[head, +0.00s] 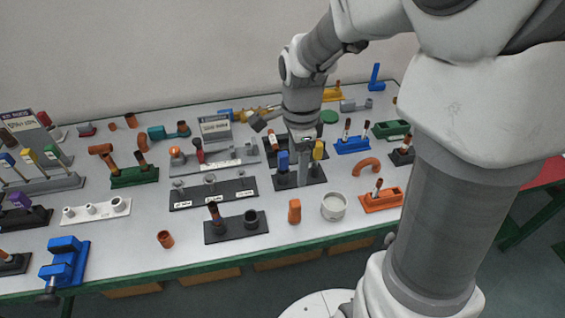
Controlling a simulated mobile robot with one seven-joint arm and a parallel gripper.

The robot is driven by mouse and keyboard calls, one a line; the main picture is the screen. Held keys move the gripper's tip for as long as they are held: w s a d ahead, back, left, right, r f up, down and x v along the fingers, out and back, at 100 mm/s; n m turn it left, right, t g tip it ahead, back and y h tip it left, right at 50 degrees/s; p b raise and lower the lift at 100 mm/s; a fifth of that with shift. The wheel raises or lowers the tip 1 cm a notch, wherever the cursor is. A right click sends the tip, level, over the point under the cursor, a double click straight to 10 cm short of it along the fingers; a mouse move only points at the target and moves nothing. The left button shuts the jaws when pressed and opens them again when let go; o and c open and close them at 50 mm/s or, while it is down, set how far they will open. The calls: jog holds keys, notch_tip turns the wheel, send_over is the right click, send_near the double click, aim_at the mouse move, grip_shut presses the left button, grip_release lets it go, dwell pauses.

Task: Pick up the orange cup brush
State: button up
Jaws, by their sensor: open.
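I cannot tell for certain which thing is the orange cup brush. A small orange upright piece (294,211) stands on the table's front part, left of a white round cup. An orange base (383,199) with a brown-tipped upright piece in it sits to the right. An orange-brown open cup (165,239) stands at the front left. My gripper (304,138) hangs down over the middle of the table, above a dark stand with blue and yellow pieces (300,170). Its fingers are small and partly hidden. It is behind the small orange piece and apart from it.
The white cup (334,206) is close beside the small orange piece. A black stand (236,226) with upright parts is to its left. A blue vise-like block (65,262) is at the front left. Many stands crowd the table; its front strip is mostly clear.

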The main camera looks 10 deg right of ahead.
aim_at(296, 203)
notch_tip(296, 203, down, 12)
jog(key=shift+r+b, duration=0.15)
jog(key=shift+b, duration=0.65)
jog(key=shift+w+d+f+b, duration=0.1)
jog(key=shift+w+f+b, duration=0.05)
jog(key=shift+f, duration=1.2)
jog(key=shift+w+f+b, duration=0.1)
jog(key=shift+f+b, duration=0.05)
jog(key=shift+f, duration=1.15)
jog(key=c, duration=1.1)
